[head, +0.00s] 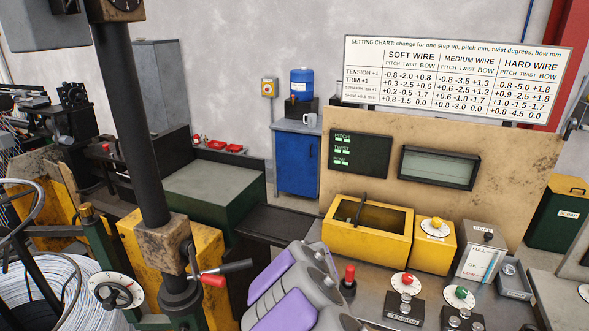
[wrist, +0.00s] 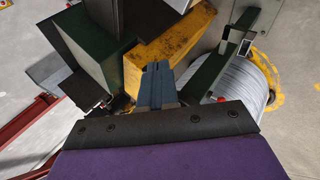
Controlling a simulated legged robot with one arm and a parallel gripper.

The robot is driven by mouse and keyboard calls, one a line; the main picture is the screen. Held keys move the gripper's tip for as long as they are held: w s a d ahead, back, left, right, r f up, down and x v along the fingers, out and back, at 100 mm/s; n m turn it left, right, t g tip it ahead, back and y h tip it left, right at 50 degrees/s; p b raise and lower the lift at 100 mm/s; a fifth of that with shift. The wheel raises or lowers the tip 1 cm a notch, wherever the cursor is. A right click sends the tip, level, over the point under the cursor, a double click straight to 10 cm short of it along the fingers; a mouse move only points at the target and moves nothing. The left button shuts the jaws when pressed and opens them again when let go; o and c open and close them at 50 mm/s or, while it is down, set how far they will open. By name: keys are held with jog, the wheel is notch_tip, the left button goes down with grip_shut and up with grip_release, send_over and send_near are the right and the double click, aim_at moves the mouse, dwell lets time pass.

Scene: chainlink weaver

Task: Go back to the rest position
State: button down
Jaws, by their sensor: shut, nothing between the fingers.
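My gripper (wrist: 158,84) shows in the wrist view as two blue-grey fingers lying together, shut with nothing between them. It points towards a yellow machine block (wrist: 172,45), and I cannot tell how far apart they are. In the head view my purple and grey arm is at the bottom centre, folded close to the body; its fingers do not show there.
A wire coil (head: 75,295) lies lower left. Floor shows by the blue cabinet (head: 296,160).

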jog(key=d+r+m+t+h+b, duration=0.1)
jog(key=d+r+m+t+h, duration=0.35)
jog(key=d+r, duration=0.8)
jog(key=s+d+r+m+g+h+b, duration=0.1)
jog(key=s+d+r+m+g+h, duration=0.15)
jog(key=s+d+m, duration=0.3)
jog(key=s+d+r+m+g+h, duration=0.1)
jog(key=s+d+m+h, duration=0.25)
jog(key=d, duration=0.35)
jog(key=s+d+f+m+g+b, duration=0.1)
jog(key=s+d+m+g, duration=0.1)
jog(key=s, duration=0.4)
jog(key=s+d+f+m+g, duration=0.1)
jog(key=s+d+f+m, duration=0.1)
jog(key=s, duration=0.3)
jog(key=s+a+f+m+g+y, duration=0.1)
jog(key=s+a, duration=0.3)
jog(key=s, duration=0.5)
jog(key=s+a+f+m+g+y+b, duration=0.1)
jog(key=s+a+f+g+y, duration=0.2)
jog(key=s, duration=0.6)
jog(key=s+a+f+m+g+y+b, duration=0.1)
jog(key=s+a+f+g+y, duration=0.2)
jog(key=s+a, duration=0.3)
jog(key=s, duration=0.2)
jog(key=shift+s+a+f, duration=0.15)
jog(key=shift+s+a, duration=0.1)
jog(key=shift+s, duration=0.15)
